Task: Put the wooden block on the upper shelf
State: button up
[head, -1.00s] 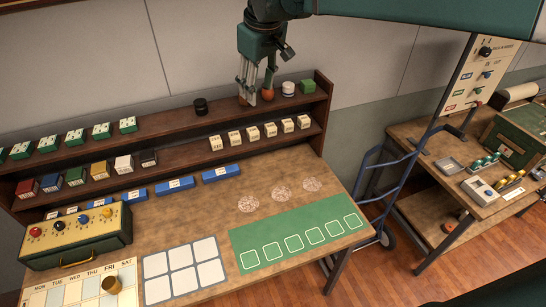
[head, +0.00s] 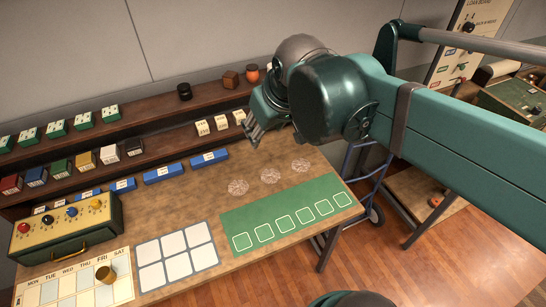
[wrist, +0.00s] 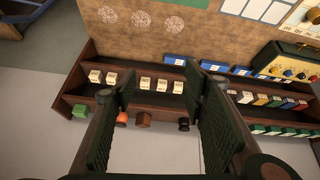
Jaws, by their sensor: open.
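The wooden block (head: 231,79) is a small brown cube standing on the upper shelf (head: 140,119), just left of an orange jar (head: 252,73). The block (wrist: 143,119) also shows in the wrist view, beyond the open fingers and apart from them. My gripper (head: 254,138) hangs in front of the shelf's right part, right of and lower in the picture than the block. In the wrist view my gripper (wrist: 160,88) has its fingers wide apart with nothing held between them. My arm hides the right end of the shelf in the head view.
A black jar (head: 185,91) stands left of the block with a gap between. White labelled blocks (head: 202,128) fill part of the lower shelf. Blue boxes (head: 163,173) lie on the table below. A green block (wrist: 79,111) stands at the shelf's end.

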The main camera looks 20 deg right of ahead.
jog(key=s+f+m+t, duration=0.1)
jog(key=s+f, duration=0.4)
jog(key=s, duration=0.1)
jog(key=shift+s+a+f, duration=0.15)
jog(key=shift+s+f, duration=0.1)
jog(key=shift+f, duration=0.15)
